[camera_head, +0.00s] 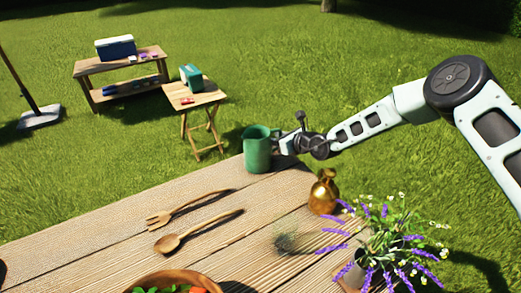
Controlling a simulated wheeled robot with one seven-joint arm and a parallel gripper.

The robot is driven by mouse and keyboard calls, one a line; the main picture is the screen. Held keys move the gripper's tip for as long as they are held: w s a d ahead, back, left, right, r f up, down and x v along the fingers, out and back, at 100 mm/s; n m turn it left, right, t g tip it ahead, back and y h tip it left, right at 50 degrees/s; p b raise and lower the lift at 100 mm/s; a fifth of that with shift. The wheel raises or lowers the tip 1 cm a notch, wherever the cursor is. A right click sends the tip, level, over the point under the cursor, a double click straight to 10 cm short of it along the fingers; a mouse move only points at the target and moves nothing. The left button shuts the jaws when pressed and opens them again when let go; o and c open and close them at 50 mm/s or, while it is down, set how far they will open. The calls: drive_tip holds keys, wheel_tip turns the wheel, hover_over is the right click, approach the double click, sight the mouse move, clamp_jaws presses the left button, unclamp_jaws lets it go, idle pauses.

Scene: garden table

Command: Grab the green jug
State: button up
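The green jug (257,152) stands upright at the far edge of the wooden table (110,235), with its handle side to the right. My gripper (287,144) reaches in from the right at the height of the jug's handle, right beside it. The gripper overlaps the handle area in the picture. The fingers are too small and partly hidden to tell whether they are apart, touching the handle or shut on it.
A brass vase (323,194) and a pot of lavender (385,245) stand at right. A wooden fork (185,210), a wooden spoon (195,233) and a salad bowl (172,280) are nearer. A small side table (195,97) and a bench (122,68) stand on grass beyond.

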clamp_jaws()
drive_tip(key=shift+w+a, duration=0.1)
drive_tip(key=shift+r, duration=0.2)
